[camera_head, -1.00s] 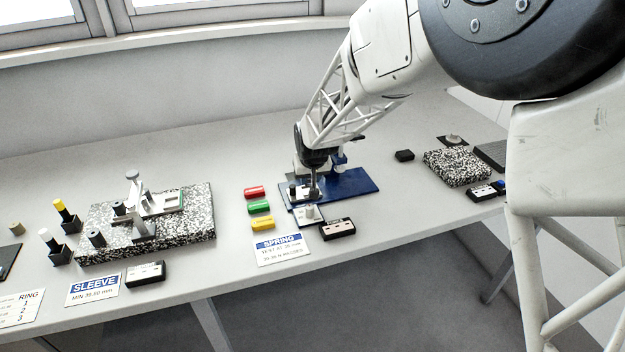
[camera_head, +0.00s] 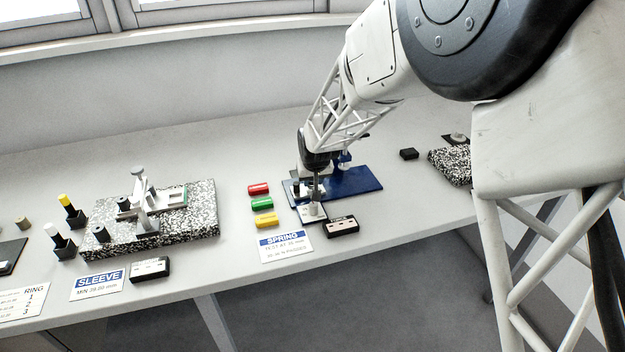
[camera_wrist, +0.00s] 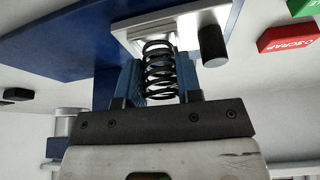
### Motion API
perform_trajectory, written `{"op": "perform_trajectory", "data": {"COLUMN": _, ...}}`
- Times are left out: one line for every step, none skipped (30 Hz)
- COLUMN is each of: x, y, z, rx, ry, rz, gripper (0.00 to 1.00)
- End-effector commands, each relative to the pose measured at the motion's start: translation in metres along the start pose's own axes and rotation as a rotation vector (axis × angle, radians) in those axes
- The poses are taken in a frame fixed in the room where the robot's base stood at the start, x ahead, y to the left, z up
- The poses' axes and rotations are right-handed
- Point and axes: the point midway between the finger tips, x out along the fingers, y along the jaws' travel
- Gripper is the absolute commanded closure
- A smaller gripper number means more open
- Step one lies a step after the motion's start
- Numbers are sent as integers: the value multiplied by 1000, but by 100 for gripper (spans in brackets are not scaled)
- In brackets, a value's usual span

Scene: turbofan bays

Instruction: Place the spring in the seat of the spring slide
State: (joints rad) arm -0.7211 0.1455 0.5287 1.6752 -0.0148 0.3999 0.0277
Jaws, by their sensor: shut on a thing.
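My gripper (camera_wrist: 162,85) is shut on the black coil spring (camera_wrist: 160,68), which sits between the two blue finger pads in the wrist view. Beyond the spring's far end is the pale metal spring slide (camera_wrist: 134,28), with a black knob (camera_wrist: 212,45) at its right. I cannot tell whether the spring touches the slide or its seat; the seat is hidden behind the coils. In the head view my gripper (camera_head: 315,198) points down over the slide plate (camera_head: 308,217) at the front of the blue base (camera_head: 358,183). The spring is too small to make out there.
Red (camera_head: 259,188), green (camera_head: 262,204) and yellow (camera_head: 265,220) blocks lie left of the base. A black box (camera_head: 342,227) and the SPRING card (camera_head: 286,246) are in front. A speckled block (camera_head: 200,220) with a fixture stands further left. The table behind is clear.

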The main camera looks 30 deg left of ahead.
Motion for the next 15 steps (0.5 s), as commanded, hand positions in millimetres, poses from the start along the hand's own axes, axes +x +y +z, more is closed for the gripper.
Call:
{"op": "perform_trajectory", "data": {"x": 2, "y": 0, "z": 1, "rx": 0, "ry": 0, "rz": 0, "gripper": 95}}
{"op": "perform_trajectory", "data": {"x": 3, "y": 0, "z": 1, "rx": 0, "ry": 0, "rz": 0, "gripper": 95}}
{"op": "perform_trajectory", "data": {"x": 4, "y": 0, "z": 1, "rx": 0, "ry": 0, "rz": 0, "gripper": 95}}
{"op": "perform_trajectory", "data": {"x": 4, "y": 0, "z": 1, "rx": 0, "ry": 0, "rz": 0, "gripper": 95}}
{"op": "perform_trajectory", "data": {"x": 4, "y": 0, "z": 1, "rx": 0, "ry": 0, "rz": 0, "gripper": 95}}
{"op": "perform_trajectory", "data": {"x": 4, "y": 0, "z": 1, "rx": 0, "ry": 0, "rz": 0, "gripper": 95}}
{"op": "perform_trajectory", "data": {"x": 4, "y": 0, "z": 1, "rx": 0, "ry": 0, "rz": 0, "gripper": 95}}
{"op": "perform_trajectory", "data": {"x": 4, "y": 0, "z": 1, "rx": 0, "ry": 0, "rz": 0, "gripper": 95}}
{"op": "perform_trajectory", "data": {"x": 4, "y": 0, "z": 1, "rx": 0, "ry": 0, "rz": 0, "gripper": 95}}
{"op": "perform_trajectory", "data": {"x": 4, "y": 0, "z": 1, "rx": 0, "ry": 0, "rz": 0, "gripper": 95}}
{"op": "perform_trajectory", "data": {"x": 4, "y": 0, "z": 2, "rx": 0, "ry": 0, "rz": 0, "gripper": 95}}
{"op": "perform_trajectory", "data": {"x": 4, "y": 0, "z": 2, "rx": 0, "ry": 0, "rz": 0, "gripper": 95}}
{"op": "perform_trajectory", "data": {"x": 5, "y": 0, "z": 2, "rx": 0, "ry": 0, "rz": 0, "gripper": 95}}
{"op": "perform_trajectory", "data": {"x": 6, "y": 0, "z": 2, "rx": 0, "ry": 0, "rz": 0, "gripper": 95}}
{"op": "perform_trajectory", "data": {"x": 6, "y": 0, "z": 2, "rx": 0, "ry": 0, "rz": 0, "gripper": 95}}
